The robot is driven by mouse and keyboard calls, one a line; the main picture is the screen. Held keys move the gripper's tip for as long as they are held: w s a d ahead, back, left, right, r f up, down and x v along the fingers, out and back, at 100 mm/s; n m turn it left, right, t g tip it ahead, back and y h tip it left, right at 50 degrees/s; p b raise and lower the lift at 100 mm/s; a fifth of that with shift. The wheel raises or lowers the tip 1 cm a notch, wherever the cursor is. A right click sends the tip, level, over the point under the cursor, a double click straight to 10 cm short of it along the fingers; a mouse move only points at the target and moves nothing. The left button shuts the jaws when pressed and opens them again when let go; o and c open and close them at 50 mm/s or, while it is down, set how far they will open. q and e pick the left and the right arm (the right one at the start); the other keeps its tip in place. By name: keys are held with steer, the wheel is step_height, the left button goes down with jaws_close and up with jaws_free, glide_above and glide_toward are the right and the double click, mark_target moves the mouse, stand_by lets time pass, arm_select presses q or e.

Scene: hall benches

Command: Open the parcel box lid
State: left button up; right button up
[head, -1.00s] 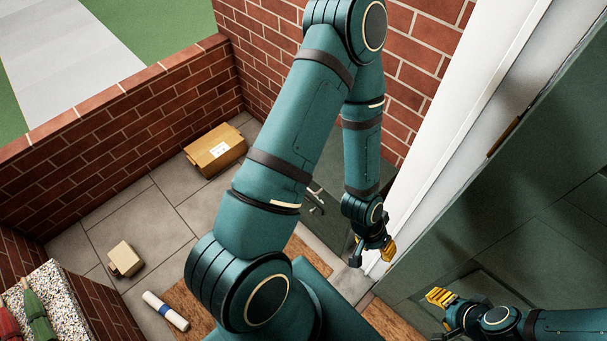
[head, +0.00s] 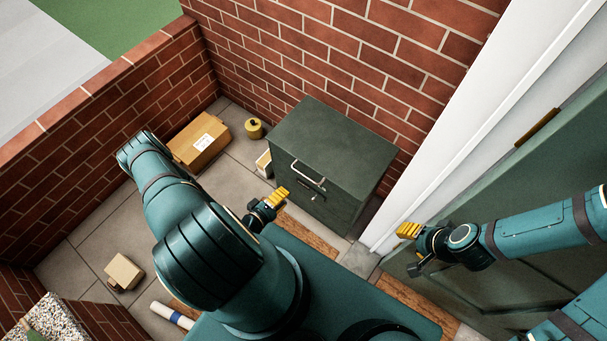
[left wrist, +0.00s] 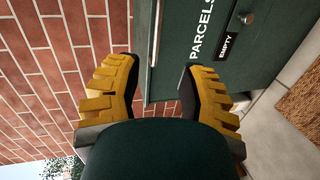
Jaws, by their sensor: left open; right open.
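The parcel box (head: 327,160) is a dark green chest against the brick wall, its lid shut, with a metal handle (head: 308,176) on its front. In the left wrist view its front (left wrist: 191,80) shows the words "PARCELS" and "EMPTY" and a round knob or lock. My left gripper (head: 279,196) is open and empty, in front of the box and a little left of the handle, apart from it. Its yellow fingers show wide apart in the left wrist view (left wrist: 160,85). My right gripper (head: 410,238) is open and empty, to the right of the box near the door.
A cardboard parcel (head: 200,142), a small yellow pot (head: 254,128) and another small box (head: 264,163) stand left of the parcel box. A smaller carton (head: 124,272) and a rolled paper (head: 172,314) lie on the paving. A green door (head: 540,180) stands at the right.

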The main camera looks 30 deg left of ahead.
mark_target(304, 175)
arm_select(q)
steer(key=shift+n+t, duration=0.4)
steer(key=shift+n, duration=0.1)
steer(key=x, duration=0.4)
steer(key=b+x, duration=0.1)
steer(key=x, duration=0.3)
steer(key=b+x, duration=0.1)
steer(key=x, duration=0.3)
steer(key=shift+w+a+f, duration=0.25)
steer(key=shift+a, duration=0.05)
jaws_close()
